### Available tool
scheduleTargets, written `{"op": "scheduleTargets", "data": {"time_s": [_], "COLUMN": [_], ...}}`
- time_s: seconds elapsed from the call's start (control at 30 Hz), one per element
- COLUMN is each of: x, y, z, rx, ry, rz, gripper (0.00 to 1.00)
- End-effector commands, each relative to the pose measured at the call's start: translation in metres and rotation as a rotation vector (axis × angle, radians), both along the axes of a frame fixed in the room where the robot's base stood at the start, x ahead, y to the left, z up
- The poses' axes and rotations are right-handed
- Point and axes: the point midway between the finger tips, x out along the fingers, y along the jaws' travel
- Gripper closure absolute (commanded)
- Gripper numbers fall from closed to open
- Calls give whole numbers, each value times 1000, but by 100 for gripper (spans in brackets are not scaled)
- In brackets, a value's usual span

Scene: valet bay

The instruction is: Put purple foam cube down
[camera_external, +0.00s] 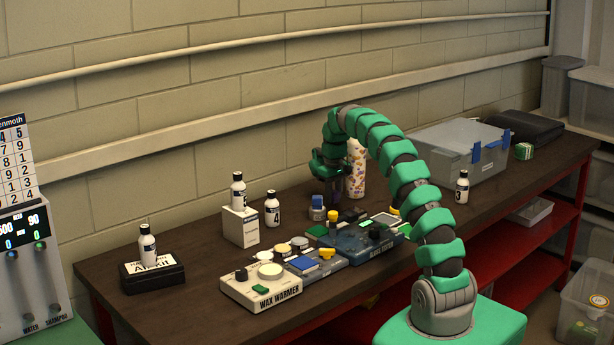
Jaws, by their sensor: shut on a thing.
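My gripper (332,205) points down over the dark wooden workbench (200,230), at the back edge of the group of devices. It is shut on a small dark object (333,215). That object is too small and shaded for me to make out its colour or shape, and no clearly purple cube shows elsewhere. A yellow piece (332,228) shows just below the fingertips; I cannot tell whether it touches the held object.
A wax warmer (260,287) and a blue device (360,240) stand in front. A grey case (460,150) stands farther right. Bare bench shows at the left.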

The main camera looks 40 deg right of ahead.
Motion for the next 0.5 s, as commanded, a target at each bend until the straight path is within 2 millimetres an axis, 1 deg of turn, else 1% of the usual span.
{"op": "scheduleTargets", "data": {"time_s": [0.07, 0.37, 0.4, 0.47, 0.5], "x": [0, 0, 0, 0, 0], "y": [0, 0, 0, 0, 0], "z": [-5, -7, -7, -7, -7], "rx": [0, -1, -1, -1, -1], "ry": [-1, -1, -1, -1, -1], "rz": [0, 0, 0, 0, 0], "gripper": [91, 91, 64, 48, 48]}}
